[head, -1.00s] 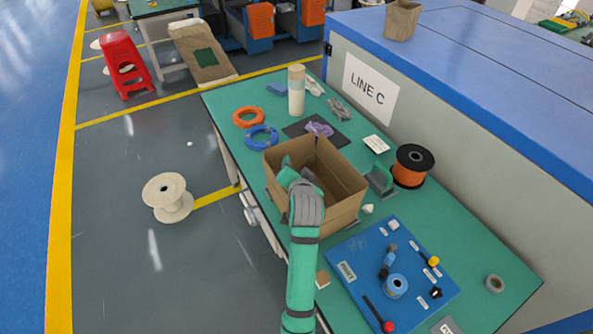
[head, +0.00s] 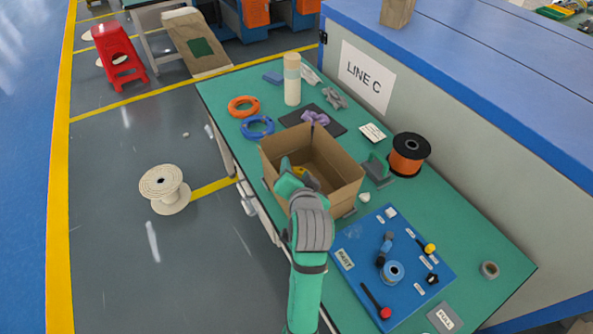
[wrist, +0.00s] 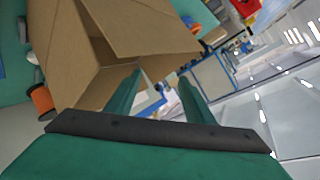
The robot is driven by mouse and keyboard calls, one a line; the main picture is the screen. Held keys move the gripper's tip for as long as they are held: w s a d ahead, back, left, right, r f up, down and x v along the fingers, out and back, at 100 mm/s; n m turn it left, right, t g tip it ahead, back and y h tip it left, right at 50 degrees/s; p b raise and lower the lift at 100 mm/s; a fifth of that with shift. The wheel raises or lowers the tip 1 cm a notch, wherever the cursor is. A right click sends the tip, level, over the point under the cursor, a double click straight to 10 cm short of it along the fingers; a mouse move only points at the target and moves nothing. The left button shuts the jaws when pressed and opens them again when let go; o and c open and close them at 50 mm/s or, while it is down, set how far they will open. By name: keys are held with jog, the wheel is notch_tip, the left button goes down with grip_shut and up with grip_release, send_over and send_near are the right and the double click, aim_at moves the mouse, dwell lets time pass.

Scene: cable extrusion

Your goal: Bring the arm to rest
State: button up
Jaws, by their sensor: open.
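My green arm with its grey wrist reaches up from the bottom of the head view. My gripper (wrist: 160,95) shows its two green fingers apart in the wrist view, with nothing between them. In the head view the gripper (head: 288,168) is over the near left side of the open cardboard box (head: 338,182), partly hidden by my wrist. The box also fills the upper left of the wrist view (wrist: 150,25).
The green table (head: 480,220) holds a blue board (head: 410,262) with tools, an orange cable spool (head: 408,155), and orange (head: 243,106) and blue (head: 257,127) coils. A pale empty reel (head: 164,189) stands on the floor at left. A LINE C cabinet (head: 450,110) borders the table.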

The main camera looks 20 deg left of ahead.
jog(key=shift+w, duration=0.1)
dwell(0.3)
jog(key=s+d+r+n+t, duration=0.1)
jog(key=s+d+t, duration=0.4)
jog(key=s+d, duration=0.2)
jog(key=s+d+f+h, duration=0.4)
jog(key=s+d+f, duration=0.55)
jog(key=s, duration=0.25)
jog(key=s+d+f+h, duration=0.1)
jog(key=s+f, duration=0.1)
jog(key=s, duration=0.7)
jog(key=s+d+f+n+h, duration=0.1)
jog(key=s+d, duration=0.1)
jog(key=s, duration=0.6)
jog(key=shift+s+d+f+n+g, duration=0.25)
jog(key=shift+s+f+n+g, duration=0.05)
jog(key=shift+s+f+g, duration=0.1)
